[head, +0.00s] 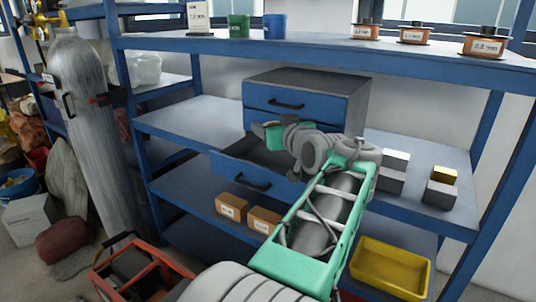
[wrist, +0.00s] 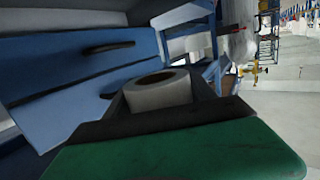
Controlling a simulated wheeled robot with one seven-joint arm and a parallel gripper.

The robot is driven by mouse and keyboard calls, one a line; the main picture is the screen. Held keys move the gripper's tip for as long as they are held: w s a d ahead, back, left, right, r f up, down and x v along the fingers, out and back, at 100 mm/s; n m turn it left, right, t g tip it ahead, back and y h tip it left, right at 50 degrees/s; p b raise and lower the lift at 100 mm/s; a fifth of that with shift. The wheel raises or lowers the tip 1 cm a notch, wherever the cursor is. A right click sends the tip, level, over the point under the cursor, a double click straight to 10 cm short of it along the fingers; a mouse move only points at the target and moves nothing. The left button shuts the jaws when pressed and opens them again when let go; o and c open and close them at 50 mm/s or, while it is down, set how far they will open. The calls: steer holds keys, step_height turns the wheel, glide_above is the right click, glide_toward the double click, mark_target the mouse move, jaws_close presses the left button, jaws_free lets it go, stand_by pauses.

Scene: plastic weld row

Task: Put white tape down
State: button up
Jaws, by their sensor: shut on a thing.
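The white tape (wrist: 158,97), a pale roll with its round hole showing, sits between the dark fingers of my gripper (wrist: 163,84) in the wrist view. The gripper is shut on it. In the head view my gripper (head: 262,131) is in front of the blue drawer cabinet (head: 300,103), above its pulled-out lower drawer (head: 240,180).
The cabinet stands on a blue shelf (head: 190,117). Grey blocks (head: 440,193) and a small yellow block (head: 444,175) are at right. Cardboard boxes (head: 231,206) and a yellow bin (head: 390,268) are below. Spools (head: 415,35) and cups (head: 238,26) stand on the upper shelf. The shelf left of the cabinet is clear.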

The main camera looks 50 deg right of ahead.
steer(key=w+d+f, duration=0.1)
steer(key=w+f, duration=0.1)
steer(key=f, duration=0.1)
steer(key=w+d+f, duration=0.1)
steer(key=w+f, duration=0.1)
steer(key=f, duration=0.1)
steer(key=w+d+f, duration=0.2)
steer(key=f, duration=0.2)
steer(key=shift+d, duration=0.1)
steer(key=shift+f+b, duration=0.35)
steer(key=shift+b, duration=0.25)
steer(key=shift+f, duration=0.15)
